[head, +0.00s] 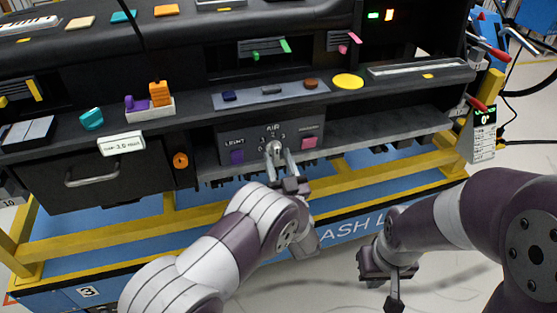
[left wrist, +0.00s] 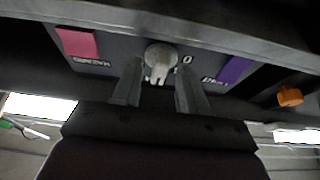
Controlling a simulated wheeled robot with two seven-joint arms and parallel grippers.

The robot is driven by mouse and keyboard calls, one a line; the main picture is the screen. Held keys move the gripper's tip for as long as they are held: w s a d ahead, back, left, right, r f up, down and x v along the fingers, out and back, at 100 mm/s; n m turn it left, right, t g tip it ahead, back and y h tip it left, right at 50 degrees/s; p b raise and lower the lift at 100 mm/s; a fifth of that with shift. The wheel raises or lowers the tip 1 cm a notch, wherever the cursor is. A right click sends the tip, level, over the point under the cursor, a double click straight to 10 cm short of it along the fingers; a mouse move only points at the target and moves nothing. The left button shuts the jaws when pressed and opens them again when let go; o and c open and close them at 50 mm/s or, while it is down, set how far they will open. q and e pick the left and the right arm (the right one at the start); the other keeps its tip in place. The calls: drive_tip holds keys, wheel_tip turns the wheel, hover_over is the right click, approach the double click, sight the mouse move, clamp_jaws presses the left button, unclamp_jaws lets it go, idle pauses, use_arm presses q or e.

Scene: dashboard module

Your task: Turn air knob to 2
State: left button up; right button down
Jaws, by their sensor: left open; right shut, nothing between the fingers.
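The air knob (head: 273,149) is a grey dial on the dark control panel (head: 255,137), under the label AIR and printed numbers. In the left wrist view the knob (left wrist: 159,58) sits near the top middle, with a 0 printed beside it. My left gripper (head: 282,160) is at the knob, its fingers spread. In the left wrist view the fingers of my left gripper (left wrist: 155,80) stand on either side below the knob; whether they touch it I cannot tell. The exact knob setting is not readable. My right gripper (head: 393,293) is low at the right, away from the dashboard, shut and empty.
A purple light switch (head: 237,157) and a pink switch (head: 309,142) flank the knob. An orange knob (head: 180,160) is to the left, beside a drawer (head: 95,180). A shelf edge (head: 370,144) runs right of the panel. Floor is clear around my right gripper.

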use_arm(q)
drive_tip(key=v, duration=1.2)
drive_tip(key=shift+s, duration=0.25)
drive_tip(key=shift+f, duration=0.1)
